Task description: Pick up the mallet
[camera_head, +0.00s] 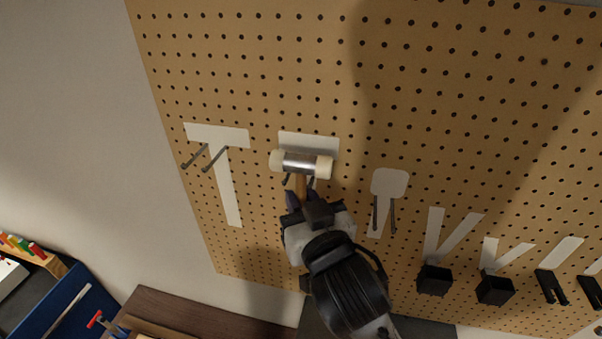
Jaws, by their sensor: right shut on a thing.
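The mallet (301,164) has a silver metal head with two cream-coloured faces and a short visible stretch of wooden handle. It is upright in front of the pegboard, over a white mallet-shaped outline, with hooks just below its head. I cannot tell whether the head still touches the hooks. My right gripper (300,197) is shut on the mallet's handle just under the head, and it hides the lower handle. My left gripper is not in view.
The pegboard (300,60) fills most of the view. Empty hooks (205,157) stick out at the left, more hooks (384,214) to the right, and black holders (434,280) at the lower right. A wooden surface (190,312) and a blue case (75,305) lie below left.

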